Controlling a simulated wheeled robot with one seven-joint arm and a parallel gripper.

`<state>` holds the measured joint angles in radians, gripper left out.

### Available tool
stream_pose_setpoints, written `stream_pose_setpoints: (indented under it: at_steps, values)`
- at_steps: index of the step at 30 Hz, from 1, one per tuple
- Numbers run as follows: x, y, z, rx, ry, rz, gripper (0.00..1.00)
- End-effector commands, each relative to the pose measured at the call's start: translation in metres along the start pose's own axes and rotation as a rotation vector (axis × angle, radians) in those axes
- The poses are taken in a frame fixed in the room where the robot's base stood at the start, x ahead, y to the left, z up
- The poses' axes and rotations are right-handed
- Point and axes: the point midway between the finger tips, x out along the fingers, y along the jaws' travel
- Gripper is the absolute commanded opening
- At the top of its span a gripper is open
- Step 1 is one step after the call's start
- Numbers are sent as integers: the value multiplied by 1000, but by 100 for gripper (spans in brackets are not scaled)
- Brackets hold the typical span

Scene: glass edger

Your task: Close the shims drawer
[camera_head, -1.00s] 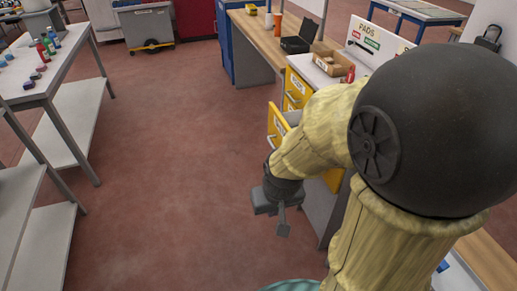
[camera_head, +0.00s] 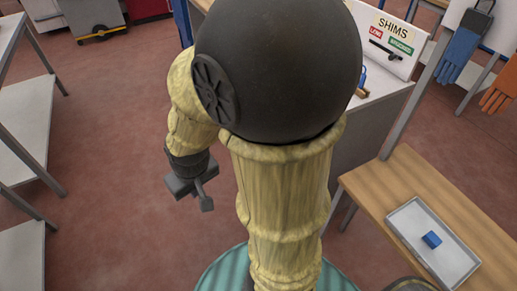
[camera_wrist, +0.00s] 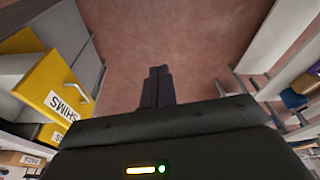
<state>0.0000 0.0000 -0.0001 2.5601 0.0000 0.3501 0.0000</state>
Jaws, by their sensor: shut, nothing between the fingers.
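In the wrist view the shims drawer (camera_wrist: 50,92) shows at the left as a yellow front with a white SHIMS label. It appears to stand out from its cabinet; how far it is out I cannot tell. In the head view my own arm hides the drawer. My gripper (camera_head: 206,197) is shut and empty, held above the floor at left of my arm. In the wrist view its fingers (camera_wrist: 157,86) are together, to the right of the drawer front and apart from it.
A sign reading SHIMS (camera_head: 393,35) stands on the grey cabinet top. A wooden bench (camera_head: 400,180) at the right carries a tray (camera_head: 408,240) with a blue block (camera_head: 432,240). White shelving (camera_head: 20,160) stands at far left. Open red floor (camera_head: 110,120) lies between.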

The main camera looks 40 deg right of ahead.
Motion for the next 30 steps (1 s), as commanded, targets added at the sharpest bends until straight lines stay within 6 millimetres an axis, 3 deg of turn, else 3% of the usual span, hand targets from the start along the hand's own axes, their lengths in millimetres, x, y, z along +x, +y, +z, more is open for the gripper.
stream_pose_setpoints:
  at_steps: [8,14,17,24,30]
  values:
    - [2,1,-1,-10,-5,2,0]
    - [25,16,-10,-177,-83,45,0]
    - [47,38,-19,-345,-168,94,0]
    - [99,111,-41,-834,-469,250,0]
    - [116,170,-65,-1191,-764,371,0]
